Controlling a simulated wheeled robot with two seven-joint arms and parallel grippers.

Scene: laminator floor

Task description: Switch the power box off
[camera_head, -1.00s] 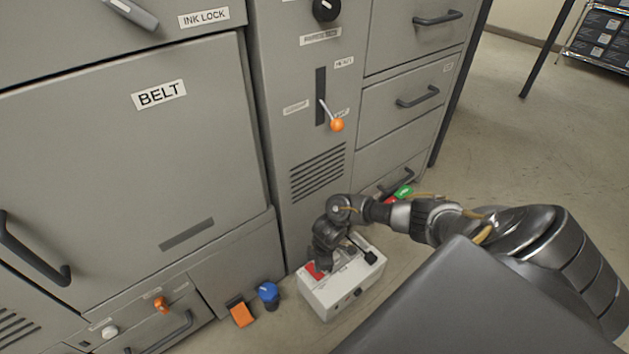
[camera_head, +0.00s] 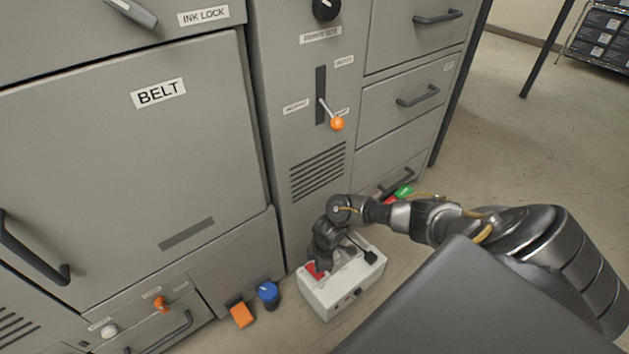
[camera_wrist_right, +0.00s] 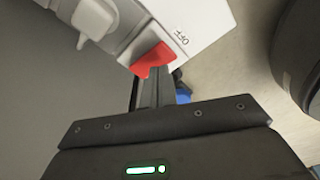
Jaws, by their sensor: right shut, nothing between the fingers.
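The power box (camera_head: 345,289) is a white box on the floor against the grey machine. A red rocker switch (camera_head: 315,271) sits on its top near the left end. In the right wrist view the red switch (camera_wrist_right: 153,60) is beside a label that seems to read OFF. My right gripper (camera_wrist_right: 154,78) is shut and empty, its fingertips at the edge of the red switch, seemingly touching it. In the head view my right gripper (camera_head: 321,262) points down over the box and partly hides the switch. My left gripper is not in view.
A blue knob (camera_head: 268,293) and an orange block (camera_head: 241,314) are left of the box. The machine's lever with an orange ball (camera_head: 337,124) is above. Open floor (camera_head: 500,150) lies to the right.

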